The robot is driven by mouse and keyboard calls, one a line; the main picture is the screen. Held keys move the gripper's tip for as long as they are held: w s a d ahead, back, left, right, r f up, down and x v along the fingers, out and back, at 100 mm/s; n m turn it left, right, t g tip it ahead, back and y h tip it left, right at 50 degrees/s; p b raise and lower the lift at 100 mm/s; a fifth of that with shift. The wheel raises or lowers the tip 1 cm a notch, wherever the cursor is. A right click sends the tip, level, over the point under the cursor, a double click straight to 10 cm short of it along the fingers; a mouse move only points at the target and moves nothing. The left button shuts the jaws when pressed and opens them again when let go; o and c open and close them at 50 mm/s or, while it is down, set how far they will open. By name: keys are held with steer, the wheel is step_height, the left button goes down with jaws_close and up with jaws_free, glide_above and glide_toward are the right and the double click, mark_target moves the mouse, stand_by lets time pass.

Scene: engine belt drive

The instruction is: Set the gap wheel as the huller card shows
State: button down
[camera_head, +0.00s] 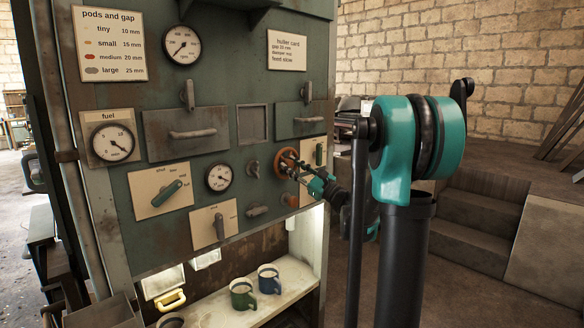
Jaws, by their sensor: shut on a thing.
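The huller card (287,52) is a white sheet at the upper right of the green machine panel. Its small print seems to read gap 10 mm, damper mid, feed slow. An orange-red handwheel (280,158), which looks like the gap wheel, sits on the lower right of the panel. My gripper (291,168) is shut on its right side, and its fingers hide part of the wheel. A round white dial (218,178) is just left of the wheel; its scale is too small to read.
A "pods and gap" chart (109,43) hangs upper left, listing tiny 10 mm to large 25 mm. A fuel gauge (113,142), a green lever (167,193) and a grey lever (219,226) are nearby. Green (243,294) and blue (269,279) mugs stand on the shelf below.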

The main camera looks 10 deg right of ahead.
steer(key=n+g, duration=0.1)
steer(key=n, duration=0.2)
steer(key=n+g+y, duration=0.1)
steer(key=n, duration=0.1)
steer(key=shift+n+g, duration=0.4)
steer(key=n+g, duration=0.2)
steer(key=n, duration=0.2)
steer(key=shift+d+n, duration=0.1)
steer(key=shift+n, duration=0.2)
steer(key=n+g, duration=0.1)
steer(key=n, duration=0.3)
steer(key=shift+r+h, duration=0.1)
steer(key=shift+h, duration=0.3)
steer(key=shift+n+g+h, duration=0.4)
steer(key=shift+n+h, duration=0.3)
steer(key=shift+n, duration=1.2)
steer(key=c, duration=1.5)
jaws_free()
steer(key=v, duration=1.2)
